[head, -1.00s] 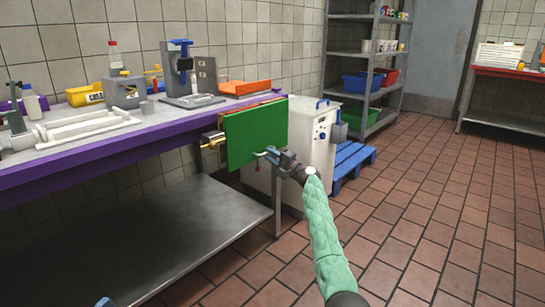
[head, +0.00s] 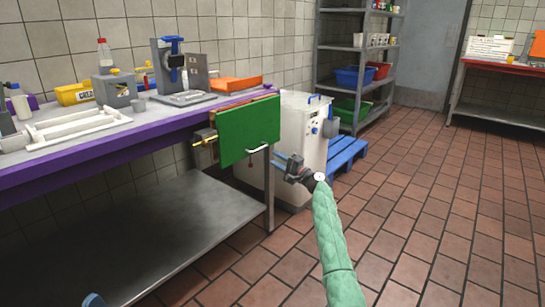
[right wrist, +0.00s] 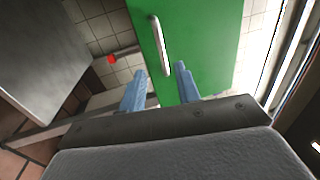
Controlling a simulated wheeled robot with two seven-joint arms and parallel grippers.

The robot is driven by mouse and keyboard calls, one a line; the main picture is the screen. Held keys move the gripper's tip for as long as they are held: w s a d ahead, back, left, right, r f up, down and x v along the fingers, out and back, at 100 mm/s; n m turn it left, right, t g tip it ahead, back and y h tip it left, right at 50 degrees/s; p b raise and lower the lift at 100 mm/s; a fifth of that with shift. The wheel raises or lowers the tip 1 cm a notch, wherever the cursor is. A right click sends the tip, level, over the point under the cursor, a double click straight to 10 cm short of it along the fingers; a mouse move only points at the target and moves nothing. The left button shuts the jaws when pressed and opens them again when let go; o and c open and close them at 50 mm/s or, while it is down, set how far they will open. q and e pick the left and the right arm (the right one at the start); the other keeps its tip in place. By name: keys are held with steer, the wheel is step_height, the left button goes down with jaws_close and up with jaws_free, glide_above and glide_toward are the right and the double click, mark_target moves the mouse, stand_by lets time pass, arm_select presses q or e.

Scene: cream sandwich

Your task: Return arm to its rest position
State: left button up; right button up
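My right gripper (head: 280,160) is in front of a green panel (head: 240,130) with a pale bar handle (head: 258,150), at the right end of the purple-edged counter. In the right wrist view the gripper's two blue fingers (right wrist: 159,84) are apart with nothing held between them. The handle (right wrist: 159,45) lies beyond the fingertips, apart from them. My right arm in its green sleeve reaches in from the bottom. Only a small blue-grey piece shows at the bottom left edge of the head view, and I cannot tell whether it is part of my left arm.
The counter (head: 75,160) carries a press, bottles and an orange tray (head: 235,83). A steel lower shelf (head: 150,240) is under it. A white machine (head: 297,135) and a blue pallet (head: 343,158) stand behind the panel. The tiled floor at right is clear.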

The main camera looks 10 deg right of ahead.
steer(key=shift+s+d, duration=0.15)
steer(key=shift+s, duration=0.05)
